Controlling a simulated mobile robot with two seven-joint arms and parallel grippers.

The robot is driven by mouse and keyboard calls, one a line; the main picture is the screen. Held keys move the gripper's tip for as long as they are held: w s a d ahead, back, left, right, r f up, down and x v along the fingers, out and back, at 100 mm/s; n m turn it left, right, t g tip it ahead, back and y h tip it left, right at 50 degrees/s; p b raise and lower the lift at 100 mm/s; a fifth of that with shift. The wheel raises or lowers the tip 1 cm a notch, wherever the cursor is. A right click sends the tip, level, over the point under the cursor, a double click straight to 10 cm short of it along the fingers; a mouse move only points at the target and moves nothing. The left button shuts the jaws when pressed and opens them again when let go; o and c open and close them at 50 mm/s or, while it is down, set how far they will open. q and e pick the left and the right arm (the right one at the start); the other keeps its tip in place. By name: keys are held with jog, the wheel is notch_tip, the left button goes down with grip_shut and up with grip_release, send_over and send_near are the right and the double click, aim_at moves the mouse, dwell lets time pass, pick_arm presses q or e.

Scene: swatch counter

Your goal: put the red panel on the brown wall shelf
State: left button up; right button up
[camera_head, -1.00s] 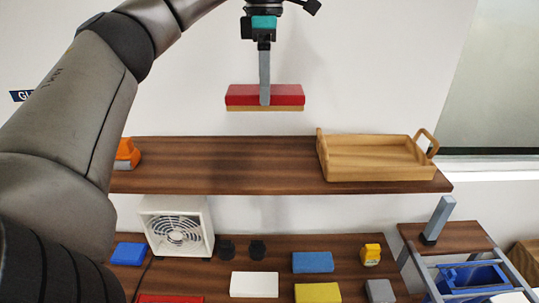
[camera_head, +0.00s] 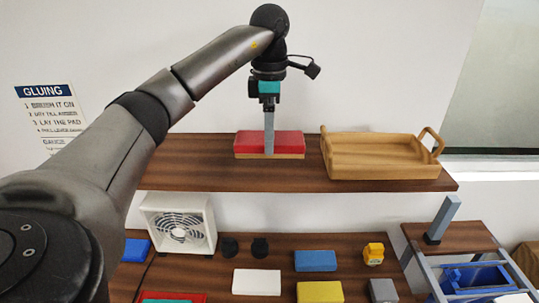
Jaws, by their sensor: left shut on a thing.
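The red panel (camera_head: 286,141) has a red top and a tan underside. It is at the brown wall shelf (camera_head: 208,178), left of the wooden tray, and looks level. Its lower edge appears to meet the shelf top, though I cannot tell for certain that it rests there. My left gripper (camera_head: 269,145) points down from above, shut on the red panel, with one finger showing across its front face. My right gripper is not in view.
A wooden tray (camera_head: 375,172) with handles stands on the shelf right of the panel. Below are a white fan (camera_head: 180,232), a white block (camera_head: 256,282), a blue block (camera_head: 315,261) and a yellow block (camera_head: 320,292). The shelf left of the panel is clear.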

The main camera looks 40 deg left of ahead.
pick_arm(q)
jog(key=shift+f+p, duration=0.3)
jog(key=shift+f, duration=2.5)
jog(key=shift+f, duration=0.2)
jog(key=o, duration=1.2)
jog(key=shift+c, duration=0.2)
jog(key=shift+r, duration=0.1)
jog(key=shift+r, duration=6.1)
